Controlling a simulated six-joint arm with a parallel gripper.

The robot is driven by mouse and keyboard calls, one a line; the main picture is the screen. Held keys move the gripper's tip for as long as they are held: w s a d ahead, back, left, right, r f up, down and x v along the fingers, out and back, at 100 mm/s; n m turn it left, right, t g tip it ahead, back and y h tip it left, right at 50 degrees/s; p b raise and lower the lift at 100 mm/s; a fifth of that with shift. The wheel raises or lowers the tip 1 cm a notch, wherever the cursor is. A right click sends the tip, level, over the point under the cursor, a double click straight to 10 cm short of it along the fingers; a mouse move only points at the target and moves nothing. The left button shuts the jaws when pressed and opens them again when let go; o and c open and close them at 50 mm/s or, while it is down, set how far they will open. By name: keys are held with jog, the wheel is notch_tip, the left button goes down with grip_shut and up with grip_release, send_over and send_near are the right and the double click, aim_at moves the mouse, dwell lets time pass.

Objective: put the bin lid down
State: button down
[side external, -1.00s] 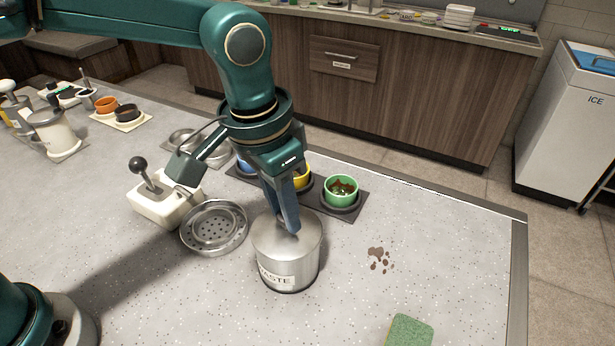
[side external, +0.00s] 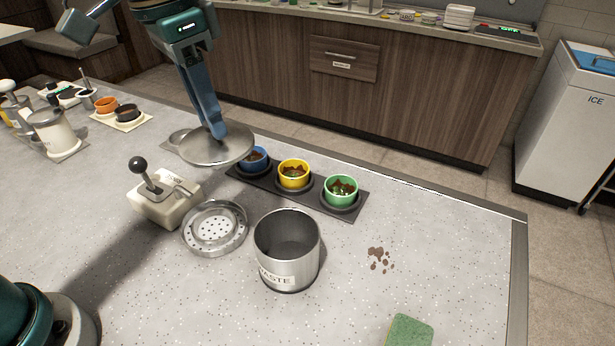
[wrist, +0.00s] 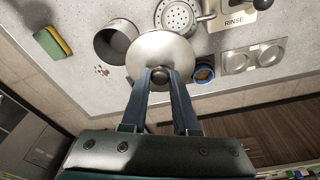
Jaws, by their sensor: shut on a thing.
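The bin lid (side external: 214,148) is a round, shiny metal disc. My gripper (side external: 218,132) is shut on its knob and holds it in the air, above the back part of the counter. In the wrist view the lid (wrist: 160,50) fills the space ahead of the fingers, and its dark knob (wrist: 159,77) is between the fingertips. The waste bin (side external: 287,248), a metal cylinder marked WASTE, stands uncovered on the counter, to the right of and nearer than the lid. Its dark inside shows in both views.
The round drain (side external: 215,228) and the rinse unit (side external: 165,200) are left of the bin. A sponge (side external: 410,331) and brown spill (side external: 379,259) lie right. Counter around the spill is free.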

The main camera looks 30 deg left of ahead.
jog(key=shift+w+a+r, duration=0.25)
jog(key=shift+a+r, duration=0.15)
jog(key=shift+a, duration=0.05)
jog(key=shift+w+d+r+m, duration=0.1)
jog(key=shift+w+r+m, duration=0.05)
jog(key=shift+w+m, duration=0.15)
jog(key=s+d+f+m+g, duration=0.15)
jog(key=d+f+m, duration=0.3)
jog(key=d, duration=0.65)
jog(key=s+d+f+m+t, duration=0.15)
jog(key=d+f+m, duration=0.35)
jog(key=d, duration=0.6)
jog(key=shift+n+g+h, duration=0.4)
jog(key=shift+n+g, duration=0.05)
jog(key=shift+g, duration=0.05)
jog(key=shift+s+a+f, duration=0.1)
jog(key=shift+s+f, duration=0.05)
jog(key=shift+f, duration=1.55)
jog(key=shift+s+a+f, duration=0.1)
jog(key=shift+s+f, duration=0.05)
jog(key=shift+f, duration=1.6)
jog(key=shift+s+f, duration=0.15)
jog(key=shift+f, duration=1.55)
jog(key=shift+f, duration=0.15)
jog(key=c, duration=0.7)
grip_release()
